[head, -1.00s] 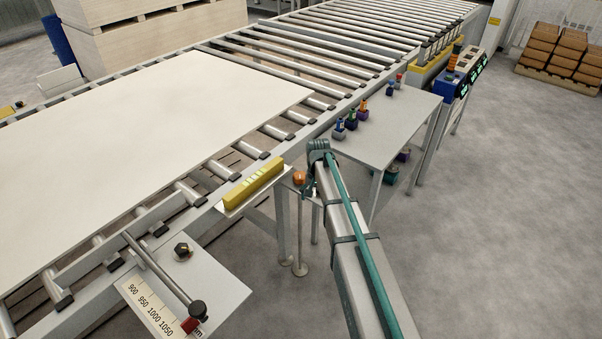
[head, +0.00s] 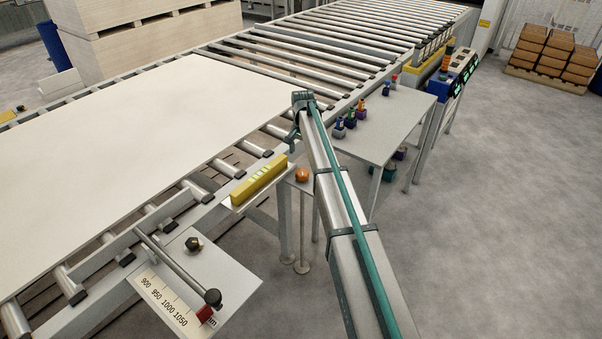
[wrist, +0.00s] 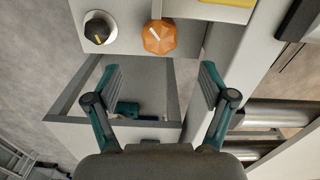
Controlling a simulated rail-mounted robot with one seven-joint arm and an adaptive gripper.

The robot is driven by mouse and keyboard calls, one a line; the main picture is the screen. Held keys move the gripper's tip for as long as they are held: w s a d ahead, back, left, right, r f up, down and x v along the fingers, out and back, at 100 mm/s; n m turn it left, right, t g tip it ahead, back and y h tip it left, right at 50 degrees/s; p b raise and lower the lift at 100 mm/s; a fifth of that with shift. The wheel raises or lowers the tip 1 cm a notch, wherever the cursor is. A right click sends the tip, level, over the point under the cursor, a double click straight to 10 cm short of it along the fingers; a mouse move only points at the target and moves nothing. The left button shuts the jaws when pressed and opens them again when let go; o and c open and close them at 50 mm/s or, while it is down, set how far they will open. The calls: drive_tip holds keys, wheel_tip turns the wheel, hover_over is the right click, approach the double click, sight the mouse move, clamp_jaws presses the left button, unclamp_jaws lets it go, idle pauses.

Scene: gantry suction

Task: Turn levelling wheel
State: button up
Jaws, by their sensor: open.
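The levelling wheel appears to be the orange faceted knob (head: 302,175) beside the conveyor frame, below and right of the yellow spirit level (head: 259,182). In the wrist view the orange knob (wrist: 159,37) has a white pointer line and sits on a pale plate, centred between and beyond my fingertips. My gripper (wrist: 160,72) is open and empty, its two teal fingers spread wide, apart from the knob. In the head view my gripper (head: 295,130) is partly hidden by my arm and appears above the knob near the conveyor edge. The level's bubble is too small to read.
A black knob (wrist: 98,30) stands left of the orange one. A grey side table (head: 395,112) with small coloured items is to the right. A large white board (head: 130,130) lies on the rollers. A scale plate with a rod (head: 180,265) is front left.

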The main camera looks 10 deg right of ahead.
sight(302, 171)
wheel_tip(302, 171, down, 10)
drive_tip(key=shift+r+p, duration=0.25)
drive_tip(key=shift+p, duration=0.45)
drive_tip(key=c, duration=1.2)
drive_tip(key=shift+o, duration=0.2)
drive_tip(key=n, duration=0.5)
drive_tip(key=shift+b, duration=0.3)
drive_tip(key=o, duration=1.2)
drive_tip(key=shift+c, duration=0.2)
drive_tip(key=shift+r, duration=0.1)
wheel_tip(302, 171, up, 12)
